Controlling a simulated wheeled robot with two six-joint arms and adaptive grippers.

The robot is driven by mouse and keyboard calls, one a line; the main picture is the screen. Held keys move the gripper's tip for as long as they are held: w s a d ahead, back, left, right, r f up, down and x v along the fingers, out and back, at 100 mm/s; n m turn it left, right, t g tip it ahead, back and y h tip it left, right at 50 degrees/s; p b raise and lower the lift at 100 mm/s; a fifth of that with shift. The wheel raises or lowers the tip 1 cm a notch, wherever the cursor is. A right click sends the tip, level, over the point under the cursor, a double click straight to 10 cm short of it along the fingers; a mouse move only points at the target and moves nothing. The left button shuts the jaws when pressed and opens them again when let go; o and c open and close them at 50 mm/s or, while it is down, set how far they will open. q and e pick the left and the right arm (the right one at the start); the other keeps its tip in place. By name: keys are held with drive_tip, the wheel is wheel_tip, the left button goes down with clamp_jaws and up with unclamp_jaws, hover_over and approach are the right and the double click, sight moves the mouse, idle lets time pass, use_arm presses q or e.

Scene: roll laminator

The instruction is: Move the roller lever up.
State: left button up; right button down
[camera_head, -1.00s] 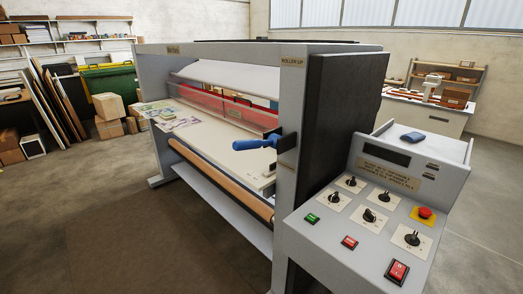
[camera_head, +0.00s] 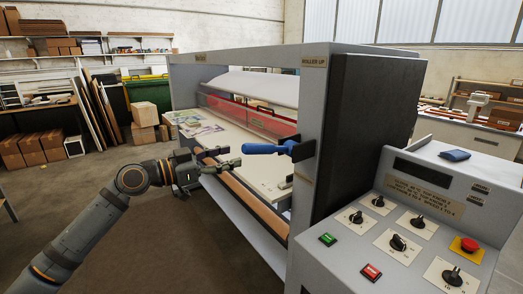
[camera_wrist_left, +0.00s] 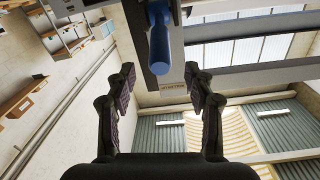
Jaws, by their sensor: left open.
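The roller lever with its blue handle (camera_head: 268,149) sticks out to the left from the front post of the laminator (camera_head: 310,100), roughly level. A "ROLLER UP" label sits on the post above it. My left gripper (camera_head: 230,157) is open and empty, just left of the handle's free end and apart from it in the head view. In the left wrist view the blue handle (camera_wrist_left: 159,45) lies ahead, between the lines of the two open fingers and beyond their tips. My right gripper is not in view.
The control panel (camera_head: 420,215) with knobs, buttons and a red emergency stop (camera_head: 469,244) stands right of the post. The feed table (camera_head: 240,165) with printed sheets (camera_head: 200,127) lies behind my gripper. Floor in front is clear.

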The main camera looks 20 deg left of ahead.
sight(259, 149)
use_arm(q)
drive_tip(key=p+x, duration=0.6)
drive_tip(key=x, duration=0.3)
drive_tip(key=shift+w+d+r, duration=0.15)
drive_tip(key=shift+w+d, duration=0.05)
drive_tip(key=shift+d, duration=0.05)
drive_tip(key=shift+w+d+f, duration=0.2)
drive_tip(key=shift+w+d, duration=0.05)
drive_tip(key=shift+w, duration=0.05)
drive_tip(key=c, duration=1.1)
clamp_jaws()
